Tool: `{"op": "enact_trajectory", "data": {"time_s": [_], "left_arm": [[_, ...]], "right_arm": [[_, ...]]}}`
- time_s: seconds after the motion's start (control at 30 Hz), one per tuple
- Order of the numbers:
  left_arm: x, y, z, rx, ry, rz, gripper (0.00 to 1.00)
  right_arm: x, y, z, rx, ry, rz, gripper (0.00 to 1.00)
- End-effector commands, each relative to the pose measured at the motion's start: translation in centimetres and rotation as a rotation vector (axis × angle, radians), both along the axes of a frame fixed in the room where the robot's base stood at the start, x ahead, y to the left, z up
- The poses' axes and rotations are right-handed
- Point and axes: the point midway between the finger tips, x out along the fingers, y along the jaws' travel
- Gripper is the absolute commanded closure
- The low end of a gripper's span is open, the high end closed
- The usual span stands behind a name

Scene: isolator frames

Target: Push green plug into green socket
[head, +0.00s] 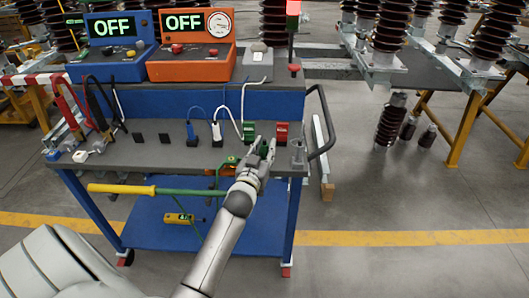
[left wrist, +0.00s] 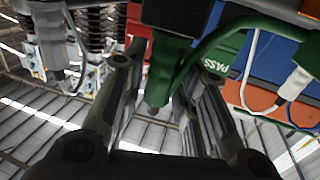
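My left gripper (head: 262,150) is at the front of the blue cart's bench, its fingers on either side of a dark green plug (head: 264,149). In the left wrist view the green plug (left wrist: 165,70) stands between the finger pads, which look closed on it; a thick green cable leaves to the right. My right gripper is not in view.
Blue and white plugs stand further left. The blue (head: 115,65) and orange (head: 190,65) OFF units stand behind. A cart handle (head: 327,125) bounds the right. A yellow-and-green rod (head: 150,190) crosses the cart's front.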

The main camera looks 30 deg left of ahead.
Motion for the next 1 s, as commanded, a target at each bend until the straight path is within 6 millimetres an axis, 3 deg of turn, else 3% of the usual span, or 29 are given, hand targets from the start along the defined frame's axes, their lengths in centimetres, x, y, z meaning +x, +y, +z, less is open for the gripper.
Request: {"op": "enact_trajectory", "data": {"time_s": [0.03,0.17,0.57,0.8,1.0], "left_arm": [[0.0,0.0,0.0,0.000,0.000,0.000,0.83],[0.0,0.0,0.0,0.000,0.000,0.000,1.00],[0.0,0.0,0.5,0.002,-0.003,0.000,1.00],[0.0,0.0,3.6,0.003,-0.005,-0.002,1.00],[-2.9,1.6,7.2,0.007,-0.003,-0.001,1.00]], "right_arm": [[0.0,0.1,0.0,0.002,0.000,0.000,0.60],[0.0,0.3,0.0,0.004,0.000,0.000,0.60],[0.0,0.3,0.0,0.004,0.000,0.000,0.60],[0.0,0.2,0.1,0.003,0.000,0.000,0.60],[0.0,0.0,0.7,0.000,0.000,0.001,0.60]]}}
